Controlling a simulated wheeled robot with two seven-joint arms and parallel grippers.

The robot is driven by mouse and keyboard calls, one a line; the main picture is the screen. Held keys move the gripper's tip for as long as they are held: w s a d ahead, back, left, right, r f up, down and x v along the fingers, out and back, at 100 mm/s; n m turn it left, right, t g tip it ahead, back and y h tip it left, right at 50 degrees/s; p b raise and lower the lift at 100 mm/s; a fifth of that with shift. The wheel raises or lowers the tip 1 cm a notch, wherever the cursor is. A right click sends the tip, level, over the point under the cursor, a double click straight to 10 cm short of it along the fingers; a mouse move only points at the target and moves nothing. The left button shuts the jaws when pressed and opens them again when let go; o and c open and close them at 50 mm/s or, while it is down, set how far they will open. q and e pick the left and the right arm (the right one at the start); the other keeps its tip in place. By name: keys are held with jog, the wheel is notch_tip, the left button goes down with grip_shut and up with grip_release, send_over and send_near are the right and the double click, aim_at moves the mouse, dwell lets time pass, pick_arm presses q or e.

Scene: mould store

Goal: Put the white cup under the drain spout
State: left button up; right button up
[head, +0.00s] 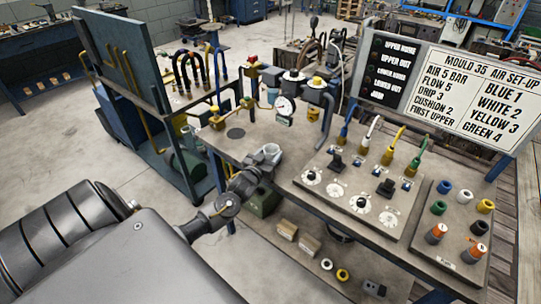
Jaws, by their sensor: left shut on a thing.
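My left gripper (262,164) reaches in from the lower left and is shut on the white cup (271,150). The cup looks upright, at the near left part of the bench; I cannot tell whether it touches the bench top. The gripper hides part of its near side. A brass fitting (217,118) at the left end of the pipework may be the drain spout, but it is too small to be sure. It lies up and left of the cup. A dark round spot (235,133) marks the bench between them. My right gripper is not in view.
A pressure gauge (284,106) and pipework stand behind the cup. A dial panel (362,196) with coloured hoses is to the right. A set-up sign (470,88) stands at the far right. Bench around the dark spot is clear.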

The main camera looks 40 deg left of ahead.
aim_at(269, 148)
pick_arm(q)
notch_tip(269, 148, up, 3)
jog(key=shift+s+r+b, duration=0.1)
jog(key=shift+s+b, duration=0.05)
jog(key=shift+b, duration=0.45)
jog(key=s+d+r, duration=0.1)
jog(key=s+r, duration=0.3)
jog(key=r, duration=0.1)
jog(key=shift+s+d+r, duration=0.3)
jog(key=shift+d, duration=0.1)
jog(key=s+d+r, duration=0.1)
jog(key=s, duration=0.1)
jog(key=s+d+r+b, duration=0.1)
jog(key=s, duration=0.2)
jog(key=s+d+r+b, duration=0.1)
jog(key=s+r, duration=0.1)
jog(key=s, duration=0.1)
jog(key=shift+s, duration=0.2)
jog(key=shift+d+f, duration=0.15)
jog(key=shift+d, duration=0.2)
jog(key=d+f+m+h, duration=0.1)
jog(key=d+h, duration=0.1)
jog(key=d, duration=0.7)
jog(key=shift+w, duration=0.35)
jog(key=d+r+m+h, duration=0.1)
jog(key=d+r+h, duration=0.1)
jog(key=d, duration=0.7)
jog(key=shift+w+r+m, duration=0.2)
jog(key=shift+w+m, duration=0.1)
jog(key=shift+w, duration=0.05)
